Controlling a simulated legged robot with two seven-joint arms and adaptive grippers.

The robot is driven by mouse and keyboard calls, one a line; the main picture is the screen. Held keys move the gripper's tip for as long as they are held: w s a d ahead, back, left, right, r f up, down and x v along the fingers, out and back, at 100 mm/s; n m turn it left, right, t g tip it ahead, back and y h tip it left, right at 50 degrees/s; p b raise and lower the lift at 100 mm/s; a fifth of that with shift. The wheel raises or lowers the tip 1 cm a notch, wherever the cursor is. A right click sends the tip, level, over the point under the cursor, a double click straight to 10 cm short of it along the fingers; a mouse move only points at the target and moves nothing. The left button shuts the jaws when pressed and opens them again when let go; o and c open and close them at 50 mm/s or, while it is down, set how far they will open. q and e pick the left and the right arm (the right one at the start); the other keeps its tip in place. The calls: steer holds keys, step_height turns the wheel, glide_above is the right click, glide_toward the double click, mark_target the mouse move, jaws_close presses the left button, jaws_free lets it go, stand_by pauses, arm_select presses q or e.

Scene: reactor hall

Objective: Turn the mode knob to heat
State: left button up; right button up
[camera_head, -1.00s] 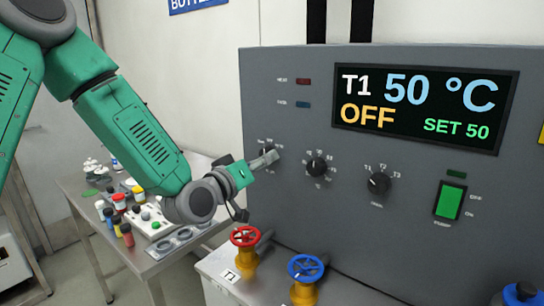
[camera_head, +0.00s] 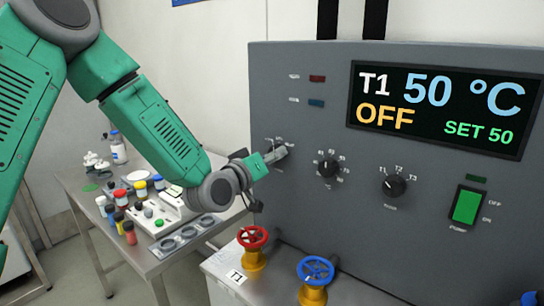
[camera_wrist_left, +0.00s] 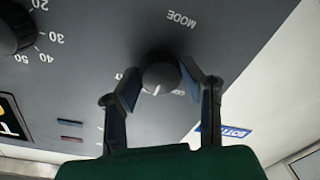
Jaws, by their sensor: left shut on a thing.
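The mode knob (camera_wrist_left: 161,76) is a dark round knob with a white pointer line, under the word MODE in the left wrist view, where the panel appears upside down. My left gripper (camera_wrist_left: 160,80) has its two fingers on either side of the knob and is shut on it. In the head view my left gripper (camera_head: 277,155) meets the leftmost knob position on the grey panel (camera_head: 300,215) and mostly hides the knob. The display (camera_head: 440,108) reads T1, 50 °C, OFF and SET 50. My right gripper is not in view.
Two more black knobs, a middle one (camera_head: 328,167) and a right one (camera_head: 394,186), sit beside it. A green power switch (camera_head: 467,206) is further right. A red valve (camera_head: 252,240) and a blue valve (camera_head: 315,272) stand below. A steel table (camera_head: 165,268) with bottles is at left.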

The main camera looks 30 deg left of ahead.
arm_select(q)
steer(key=shift+a+r+y, duration=0.2)
steer(key=shift+a+y, duration=0.2)
steer(key=shift+a, duration=0.05)
steer(key=shift+s+d, duration=0.1)
steer(key=shift+d, duration=0.35)
steer(key=shift+a, duration=0.25)
steer(key=m, duration=0.1)
steer(key=m+b, duration=0.1)
steer(key=shift+d+f+m, duration=0.15)
steer(key=shift+d+m, duration=0.05)
steer(key=shift+m, duration=0.1)
steer(key=shift+s+f+m+t+h+b, duration=0.1)
steer(key=shift+m+t+h+b, duration=0.1)
steer(key=shift+m+b, duration=1.25)
steer(key=shift+f+m+t+h+b, duration=0.15)
steer(key=shift+m+b, duration=0.4)
steer(key=shift+m, duration=1.7)
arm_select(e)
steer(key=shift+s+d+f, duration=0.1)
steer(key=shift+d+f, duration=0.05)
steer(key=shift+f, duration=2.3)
arm_select(q)
steer(key=shift+r, duration=0.1)
